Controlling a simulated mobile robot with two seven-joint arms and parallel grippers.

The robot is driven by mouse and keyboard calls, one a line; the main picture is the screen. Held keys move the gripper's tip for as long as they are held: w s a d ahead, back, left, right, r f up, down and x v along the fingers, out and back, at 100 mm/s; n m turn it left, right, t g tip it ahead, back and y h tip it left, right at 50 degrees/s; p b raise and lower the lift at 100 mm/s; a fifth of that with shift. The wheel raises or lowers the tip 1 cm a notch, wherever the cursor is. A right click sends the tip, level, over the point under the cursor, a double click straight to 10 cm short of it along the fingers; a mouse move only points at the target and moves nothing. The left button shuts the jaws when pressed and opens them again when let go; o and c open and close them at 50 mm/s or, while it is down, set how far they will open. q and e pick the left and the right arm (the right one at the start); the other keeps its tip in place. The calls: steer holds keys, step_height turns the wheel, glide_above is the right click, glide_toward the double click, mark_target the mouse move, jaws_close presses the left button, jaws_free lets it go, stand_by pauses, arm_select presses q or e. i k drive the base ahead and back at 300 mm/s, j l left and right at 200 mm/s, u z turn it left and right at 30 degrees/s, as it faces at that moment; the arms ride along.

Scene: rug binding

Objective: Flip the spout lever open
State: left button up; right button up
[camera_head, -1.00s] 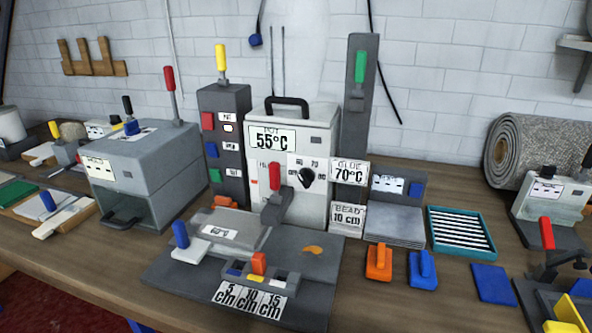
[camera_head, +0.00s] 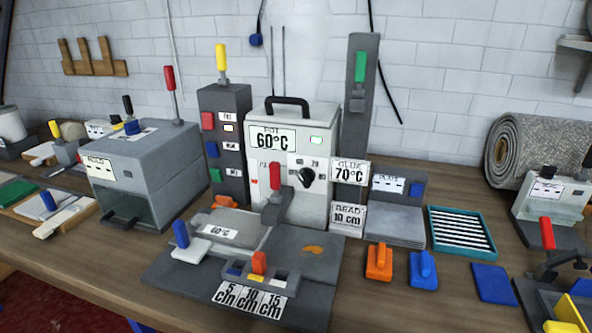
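The white pot (camera_head: 318,207) stands at the middle of the bench with a black top handle. Its display (camera_head: 272,138) reads 60°C. A red-handled lever (camera_head: 275,176), which looks like the spout lever, stands upright on a grey block (camera_head: 272,211) at the pot's front. A black dial (camera_head: 306,178) is to its right. Neither of my grippers is in view.
A grey tower with a yellow lever (camera_head: 222,62) stands left of the pot, and a tall column with a green handle (camera_head: 360,67) right of it. In front is a selector with an orange knob (camera_head: 259,262). Orange (camera_head: 378,263) and blue (camera_head: 422,270) handled blocks lie to the right.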

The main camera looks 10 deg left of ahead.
mark_target(275, 168)
steer(key=i+l, duration=0.1)
steer(key=l, duration=0.6)
steer(key=i+l+u, duration=0.1)
steer(key=l, duration=1.3)
steer(key=i, duration=0.05)
